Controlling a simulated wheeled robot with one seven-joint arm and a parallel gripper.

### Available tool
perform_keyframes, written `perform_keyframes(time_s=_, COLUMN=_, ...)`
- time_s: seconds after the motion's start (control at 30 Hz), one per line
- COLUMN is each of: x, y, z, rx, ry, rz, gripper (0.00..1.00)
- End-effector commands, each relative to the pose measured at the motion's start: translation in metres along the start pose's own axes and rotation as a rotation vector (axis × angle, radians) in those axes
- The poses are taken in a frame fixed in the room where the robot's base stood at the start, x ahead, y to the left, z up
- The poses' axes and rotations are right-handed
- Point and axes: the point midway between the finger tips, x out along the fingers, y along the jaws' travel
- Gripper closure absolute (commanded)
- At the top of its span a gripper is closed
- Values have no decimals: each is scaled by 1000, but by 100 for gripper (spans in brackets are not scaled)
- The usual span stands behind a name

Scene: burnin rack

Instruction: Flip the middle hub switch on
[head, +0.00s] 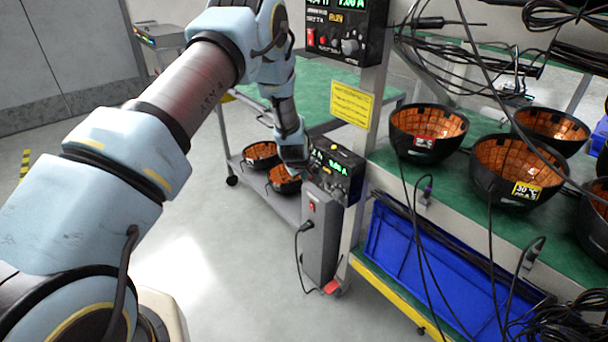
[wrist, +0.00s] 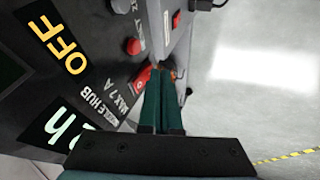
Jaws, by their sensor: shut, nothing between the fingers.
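The middle hub (head: 336,172) is a dark box with green lit digits, mounted on the rack post in the head view.
Another hub (head: 345,30) reading "RUN" is mounted above. A grey box (head: 320,235) with a red switch and a plugged cable stands below. Black bowls (head: 428,130) and loose cables crowd the bench at right. Open floor (head: 200,250) lies at left.

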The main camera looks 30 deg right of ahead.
Motion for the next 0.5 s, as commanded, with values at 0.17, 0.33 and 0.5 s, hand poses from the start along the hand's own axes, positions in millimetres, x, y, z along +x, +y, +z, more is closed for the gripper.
perform_keyframes(time_s=0.17, x=0, y=0, z=0, rx=0, ry=0, rz=0, gripper=100)
perform_keyframes(time_s=0.33, x=8, y=2, z=3, rx=-1, ry=2, rz=3, gripper=100)
perform_keyframes(time_s=0.5, x=3, y=3, z=1, rx=-1, ry=1, rz=2, gripper=100)
